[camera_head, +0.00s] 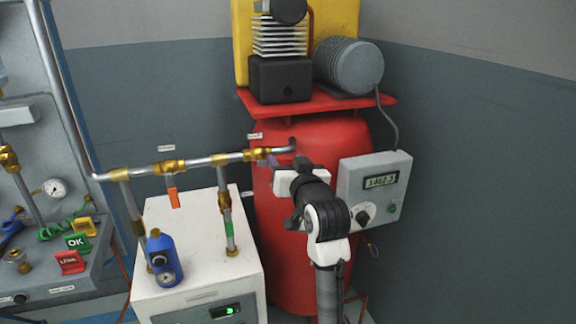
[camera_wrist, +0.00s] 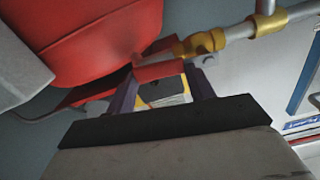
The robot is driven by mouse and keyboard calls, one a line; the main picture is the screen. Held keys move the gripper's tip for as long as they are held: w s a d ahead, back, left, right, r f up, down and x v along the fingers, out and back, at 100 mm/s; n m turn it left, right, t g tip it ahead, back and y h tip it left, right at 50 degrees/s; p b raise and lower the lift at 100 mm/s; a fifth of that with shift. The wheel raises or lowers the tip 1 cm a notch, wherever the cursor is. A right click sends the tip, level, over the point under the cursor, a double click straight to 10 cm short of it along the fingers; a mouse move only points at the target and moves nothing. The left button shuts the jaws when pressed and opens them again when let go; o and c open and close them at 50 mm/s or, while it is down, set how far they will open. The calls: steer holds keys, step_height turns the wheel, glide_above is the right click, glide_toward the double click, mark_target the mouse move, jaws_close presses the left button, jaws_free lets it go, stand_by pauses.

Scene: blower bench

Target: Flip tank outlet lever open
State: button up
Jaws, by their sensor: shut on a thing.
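The red tank (camera_head: 279,235) stands behind my arm; it also shows at the upper left in the wrist view (camera_wrist: 95,40). The brass outlet valve (camera_head: 257,154) sits where the grey pipe meets the tank, and shows at the top centre in the wrist view (camera_wrist: 195,44). A red lever (camera_wrist: 160,72) lies beside this valve, between my fingertips. My gripper (camera_head: 270,163) is at the valve, its dark purple fingers (camera_wrist: 162,85) shut on the lever. In the head view my gripper hides the lever, so its exact angle is hard to tell.
An orange-handled valve (camera_head: 173,194) and a green-marked vertical pipe (camera_head: 229,228) stand left, above a white cabinet (camera_head: 200,282) with a blue device (camera_head: 162,257). A grey control box (camera_head: 374,185) reading 1402.3 is close right of my wrist. The compressor (camera_head: 280,75) sits above.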

steer(key=shift+r+n, duration=0.45)
steer(key=shift+n, duration=0.45)
steer(key=o, duration=1.4)
steer(key=shift+s, duration=0.15)
steer(key=b+v, duration=0.2)
steer(key=v, duration=1.1)
steer(key=shift+s+d, duration=0.1)
steer(key=shift+s, duration=0.2)
